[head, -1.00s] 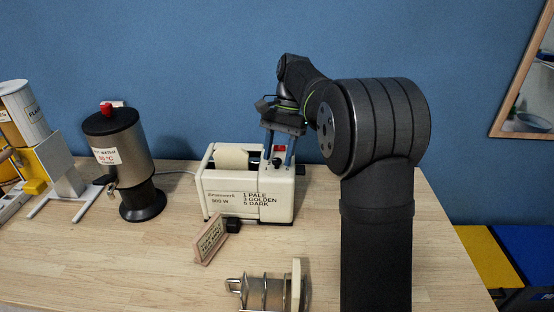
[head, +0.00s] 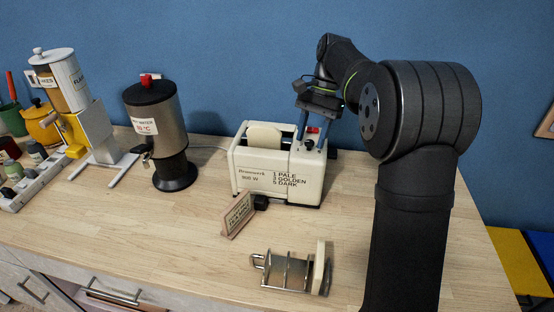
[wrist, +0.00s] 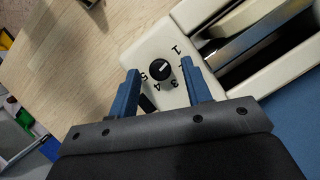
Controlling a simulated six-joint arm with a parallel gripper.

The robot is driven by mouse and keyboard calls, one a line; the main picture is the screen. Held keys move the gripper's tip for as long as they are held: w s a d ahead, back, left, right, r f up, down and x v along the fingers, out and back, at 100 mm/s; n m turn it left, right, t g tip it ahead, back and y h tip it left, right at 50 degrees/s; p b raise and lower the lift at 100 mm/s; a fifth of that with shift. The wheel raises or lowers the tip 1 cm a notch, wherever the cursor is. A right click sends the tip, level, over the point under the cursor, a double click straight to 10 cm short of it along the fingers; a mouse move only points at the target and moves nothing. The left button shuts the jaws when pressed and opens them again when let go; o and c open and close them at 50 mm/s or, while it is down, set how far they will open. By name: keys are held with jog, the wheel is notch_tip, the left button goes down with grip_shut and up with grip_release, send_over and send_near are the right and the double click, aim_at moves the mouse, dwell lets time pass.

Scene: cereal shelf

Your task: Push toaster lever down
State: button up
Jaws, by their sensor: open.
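The cream toaster (head: 262,182) stands against the back of the counter, with a pale slab like a bread slice (head: 264,136) standing out of its top. My gripper (head: 309,146) is over the toaster's right end, fingers pointing down, open and empty. Between the fingers the head view shows a small red part (head: 312,130) and a dark knob. In the wrist view the blue fingers (wrist: 160,84) straddle a black dial (wrist: 159,70) with numbers around it. A small dark piece (wrist: 147,103) lies below the dial; I cannot tell whether it is the lever. Contact is not clear.
A water boiler (head: 172,148) and a cereal dispenser (head: 95,125) stand to the left. A small wooden sign (head: 237,213) is in front of the toaster, with a metal toast rack (head: 290,271) nearer the front. The counter's middle left is clear.

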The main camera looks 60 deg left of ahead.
jog(key=c, duration=0.3)
jog(key=shift+w+r+n, duration=0.3)
jog(key=shift+r, duration=0.35)
grip_shut()
jog(key=n, duration=0.1)
jog(key=w+n, duration=0.1)
jog(key=n, duration=0.1)
jog(key=w+n+y, duration=0.1)
jog(key=n, duration=0.1)
jog(key=shift+d, duration=0.35)
jog(key=w+n, duration=0.1)
jog(key=n, duration=0.2)
jog(key=w+d+n, duration=0.1)
jog(key=n, duration=0.2)
jog(key=w+n+y, duration=0.1)
jog(key=n, duration=0.2)
jog(key=shift+w+d+r+n, duration=0.25)
jog(key=shift+w+d+n, duration=0.05)
jog(key=w+n, duration=0.1)
jog(key=n, duration=0.3)
jog(key=w+d+n+y, duration=0.1)
jog(key=w+n, duration=0.1)
jog(key=n, duration=0.1)
jog(key=w+d+n, duration=0.1)
jog(key=n, duration=0.3)
jog(key=shift+w+d+r+n+y, duration=0.2)
jog(key=shift+r+n+y, duration=0.1)
jog(key=shift+y, duration=0.1)
